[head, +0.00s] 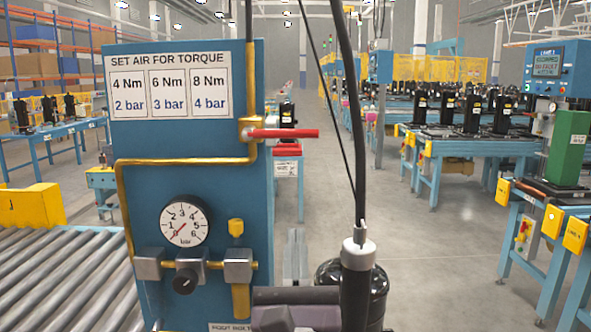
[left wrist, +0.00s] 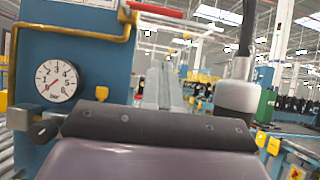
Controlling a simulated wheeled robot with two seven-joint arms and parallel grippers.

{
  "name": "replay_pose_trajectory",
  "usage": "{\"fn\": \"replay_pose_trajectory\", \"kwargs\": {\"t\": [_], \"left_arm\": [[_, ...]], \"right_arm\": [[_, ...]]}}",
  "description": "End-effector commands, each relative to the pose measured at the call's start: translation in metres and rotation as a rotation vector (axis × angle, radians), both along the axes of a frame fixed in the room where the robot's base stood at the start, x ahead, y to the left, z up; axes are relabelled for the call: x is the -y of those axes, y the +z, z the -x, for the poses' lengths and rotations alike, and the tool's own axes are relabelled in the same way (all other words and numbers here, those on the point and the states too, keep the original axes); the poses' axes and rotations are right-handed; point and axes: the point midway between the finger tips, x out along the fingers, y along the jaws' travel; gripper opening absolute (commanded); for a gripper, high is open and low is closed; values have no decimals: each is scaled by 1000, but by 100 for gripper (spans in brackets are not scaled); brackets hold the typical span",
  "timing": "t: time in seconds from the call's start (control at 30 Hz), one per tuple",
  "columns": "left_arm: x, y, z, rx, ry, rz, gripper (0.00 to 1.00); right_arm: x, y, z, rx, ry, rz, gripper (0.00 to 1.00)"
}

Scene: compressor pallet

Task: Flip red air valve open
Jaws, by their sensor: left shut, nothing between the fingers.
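The red air valve handle (head: 285,133) lies level, sticking out right from its brass valve body (head: 248,129) on the blue panel's right edge. The handle also shows at the top of the left wrist view (left wrist: 155,9). The brass pipe runs from the valve left and down the panel. The pressure gauge (head: 185,221) has its red needle near the low end; it also shows in the left wrist view (left wrist: 56,80). My left gripper (head: 295,240) is shut and empty, its grey fingers pointing forward, below and apart from the handle. They also show in the wrist view (left wrist: 161,75).
A black hanging tool with a pale collar (head: 358,252) and cable is close right of my left gripper. A black compressor (head: 378,290) stands behind it. A roller conveyor (head: 60,280) is at left. The torque sign (head: 170,87) tops the panel. Open floor lies beyond.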

Motion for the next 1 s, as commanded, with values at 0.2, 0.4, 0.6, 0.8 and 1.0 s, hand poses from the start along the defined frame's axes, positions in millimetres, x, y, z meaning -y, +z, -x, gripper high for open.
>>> {"fn": "replay_pose_trajectory", "kwargs": {"t": [0.2, 0.4, 0.6, 0.8, 1.0], "left_arm": [[0, 2, -3, -2, 1, -4, 0], [-1, 22, -28, -1, 5, -4, 0], [-1, 46, -66, -3, 4, -7, 0], [0, 75, -87, 0, 1, -4, 0], [0, 93, -91, -1, 0, -6, 0]], "right_arm": [[0, 2, 0, 0, 0, 0, 43], [0, 14, 0, 0, 0, 0, 43], [0, 28, 0, 0, 0, 0, 43], [0, 42, 0, 0, 0, 0, 43], [0, 49, 0, 0, 0, 0, 43]]}}
